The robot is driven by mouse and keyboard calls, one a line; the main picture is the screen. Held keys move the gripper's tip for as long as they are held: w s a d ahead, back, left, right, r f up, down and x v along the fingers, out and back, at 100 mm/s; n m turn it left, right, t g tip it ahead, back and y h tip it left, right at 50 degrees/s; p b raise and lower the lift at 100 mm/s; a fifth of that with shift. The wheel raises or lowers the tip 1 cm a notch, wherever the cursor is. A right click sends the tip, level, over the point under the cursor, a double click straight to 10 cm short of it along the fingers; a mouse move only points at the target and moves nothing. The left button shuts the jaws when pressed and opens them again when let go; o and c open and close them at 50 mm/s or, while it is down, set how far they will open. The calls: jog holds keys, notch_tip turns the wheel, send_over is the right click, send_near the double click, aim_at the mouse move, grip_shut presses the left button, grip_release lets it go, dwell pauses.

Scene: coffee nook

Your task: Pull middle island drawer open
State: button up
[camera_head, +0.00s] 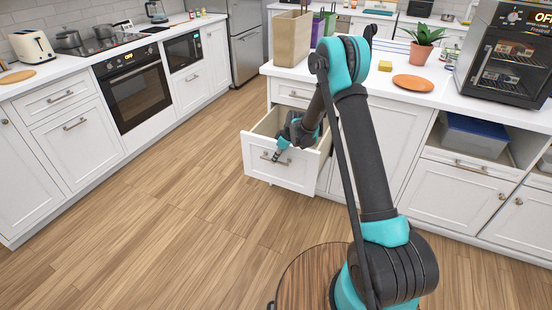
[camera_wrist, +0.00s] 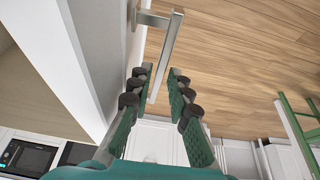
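The white island drawer (camera_head: 262,173) stands pulled out, below a shut upper drawer (camera_head: 285,88) in the same stack. Its inside looks empty where visible. My gripper (camera_head: 278,156) reaches down over the drawer front at its bar handle (camera_head: 268,158). In the wrist view, the handle (camera_wrist: 172,38) runs between the two fingers of my gripper (camera_wrist: 159,73). The fingers are spread, with a small gap on each side of the bar. The drawer front (camera_wrist: 92,50) fills the left of that view. Anything below the open drawer is hidden.
Wooden floor (camera_head: 180,220) in front of the drawer is clear. The island top (camera_head: 390,83) holds a tan box (camera_head: 291,40), a potted plant (camera_head: 422,45), an orange plate (camera_head: 413,83) and a small oven (camera_head: 508,55). An oven counter (camera_head: 135,90) stands across the aisle.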

aim_at(291, 146)
jog(key=shift+c, duration=0.5)
grip_shut()
jog(key=w, duration=0.1)
jog(key=w+d, duration=0.1)
jog(key=w, duration=0.2)
jog(key=shift+w+d, duration=0.1)
jog(key=shift+d, duration=0.15)
jog(key=shift+o, duration=0.5)
grip_release()
jog(key=v, duration=1.2)
